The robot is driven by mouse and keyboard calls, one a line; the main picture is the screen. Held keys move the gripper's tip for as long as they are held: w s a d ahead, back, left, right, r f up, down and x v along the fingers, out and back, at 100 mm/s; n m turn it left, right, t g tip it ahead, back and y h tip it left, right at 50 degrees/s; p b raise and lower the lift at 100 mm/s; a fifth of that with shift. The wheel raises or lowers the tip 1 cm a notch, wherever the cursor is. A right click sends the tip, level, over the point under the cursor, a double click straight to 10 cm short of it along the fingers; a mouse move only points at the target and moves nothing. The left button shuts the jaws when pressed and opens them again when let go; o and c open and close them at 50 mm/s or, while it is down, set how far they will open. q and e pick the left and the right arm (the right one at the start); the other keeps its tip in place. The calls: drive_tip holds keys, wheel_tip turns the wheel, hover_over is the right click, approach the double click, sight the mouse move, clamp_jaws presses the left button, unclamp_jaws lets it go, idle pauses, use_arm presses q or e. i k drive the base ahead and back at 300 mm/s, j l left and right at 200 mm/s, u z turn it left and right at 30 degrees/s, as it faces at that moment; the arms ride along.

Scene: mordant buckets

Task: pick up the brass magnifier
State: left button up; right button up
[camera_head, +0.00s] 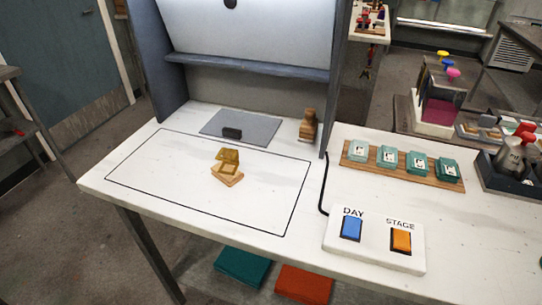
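The brass magnifier (227,161) is a small gold folding piece with a square base and a raised upper frame. It sits on the white tabletop inside a black outlined rectangle, left of the picture's middle. It stands by itself with clear table around it. Neither of my grippers shows in the head view.
A grey mat (260,128) with a small black block (232,133) lies behind it. A brown wooden object (308,125) stands by the booth's right post. To the right are a switch panel (375,247) and a wooden strip (400,172) with teal blocks. The outlined area is otherwise clear.

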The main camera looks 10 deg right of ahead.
sight(229, 156)
drive_tip(key=i+j+z, duration=0.15)
drive_tip(key=j+z, duration=0.15)
drive_tip(key=z, duration=0.15)
drive_tip(key=j+z, duration=0.35)
drive_tip(key=z, duration=0.15)
drive_tip(key=i+j+z, duration=0.1)
drive_tip(key=j+z, duration=0.65)
drive_tip(key=z, duration=0.2)
drive_tip(key=k, duration=0.05)
